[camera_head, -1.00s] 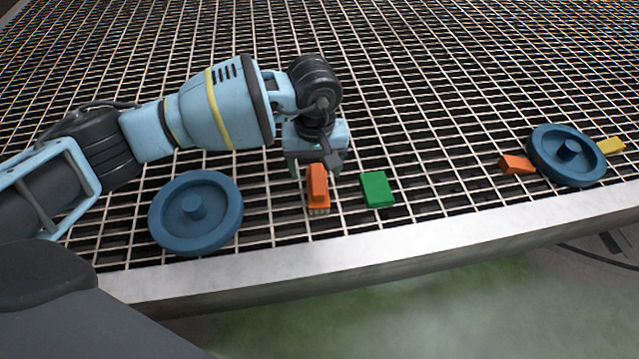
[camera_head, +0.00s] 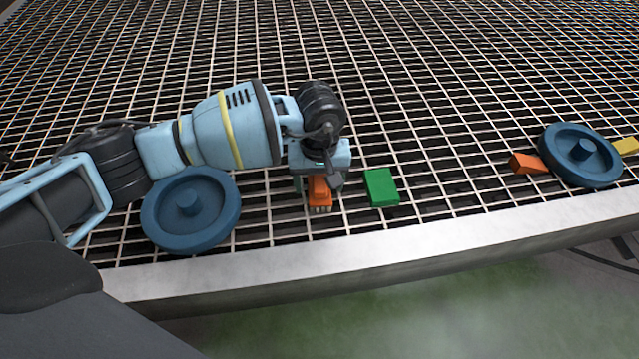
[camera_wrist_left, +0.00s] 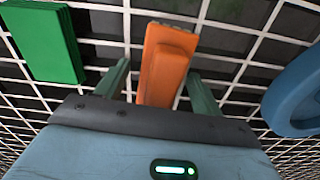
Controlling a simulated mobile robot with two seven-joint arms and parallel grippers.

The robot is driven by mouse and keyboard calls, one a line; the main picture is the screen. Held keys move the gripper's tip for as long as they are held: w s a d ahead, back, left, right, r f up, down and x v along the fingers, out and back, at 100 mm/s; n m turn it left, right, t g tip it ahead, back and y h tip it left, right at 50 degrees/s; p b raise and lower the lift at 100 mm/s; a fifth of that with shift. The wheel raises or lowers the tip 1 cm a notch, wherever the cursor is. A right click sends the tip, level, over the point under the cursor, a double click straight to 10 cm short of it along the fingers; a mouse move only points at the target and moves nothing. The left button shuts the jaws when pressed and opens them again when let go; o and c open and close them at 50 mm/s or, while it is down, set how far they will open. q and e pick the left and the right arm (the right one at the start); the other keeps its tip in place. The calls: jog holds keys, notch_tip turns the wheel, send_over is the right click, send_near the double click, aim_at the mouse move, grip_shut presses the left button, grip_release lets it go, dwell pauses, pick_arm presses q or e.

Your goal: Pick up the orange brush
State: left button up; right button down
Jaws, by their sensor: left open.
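The orange brush (camera_head: 319,194) lies on the metal grating, its bristle end toward the front edge. In the left wrist view the brush (camera_wrist_left: 164,62) sits between the two fingers, with a visible gap at each side near the tips. My left gripper (camera_head: 320,187) is above the brush, pointing down, and hides its far part. The left wrist view shows the gripper (camera_wrist_left: 160,80) open, with its fingers to either side of the brush. My right gripper is not in view.
A green block (camera_head: 381,188) lies just right of the brush. A blue wheel-like disc (camera_head: 160,212) lies to the left. Another blue disc (camera_head: 560,163), an orange block (camera_head: 527,163) and a yellow block (camera_head: 627,146) are at the right. The metal edge (camera_head: 380,255) runs along the front.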

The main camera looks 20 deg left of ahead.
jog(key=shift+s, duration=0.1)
